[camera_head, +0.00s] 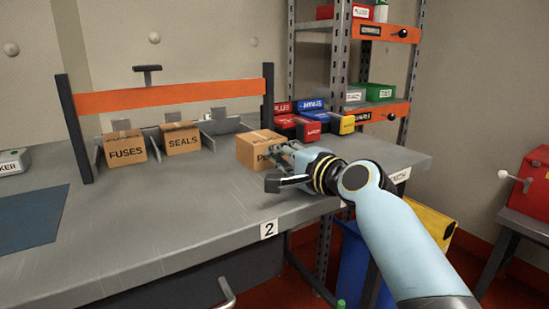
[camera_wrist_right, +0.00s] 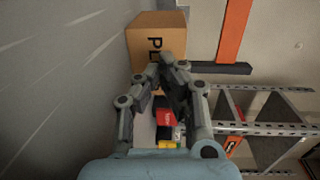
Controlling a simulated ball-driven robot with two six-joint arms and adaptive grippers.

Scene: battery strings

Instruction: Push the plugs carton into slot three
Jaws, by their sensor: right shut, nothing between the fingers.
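The plugs carton (camera_head: 258,144) is a brown box on the bench, in front of and right of the third slot. Its front lettering is partly hidden by my right gripper (camera_head: 274,151). In the right wrist view the carton (camera_wrist_right: 142,42) shows "PL" beyond the fingers. My right gripper (camera_wrist_right: 166,66) is shut and empty, its fingertips at the carton's front face; whether they touch it I cannot tell. The third slot (camera_head: 226,125), right of the seals carton, looks empty between grey dividers. My left gripper is not in view.
The fuses carton (camera_head: 125,149) and the seals carton (camera_head: 181,138) stand in slots to the left under an orange crossbar (camera_head: 170,91) on dark posts. Red, blue and yellow bins (camera_head: 312,120) stand right of the plugs carton. The bench front is clear.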

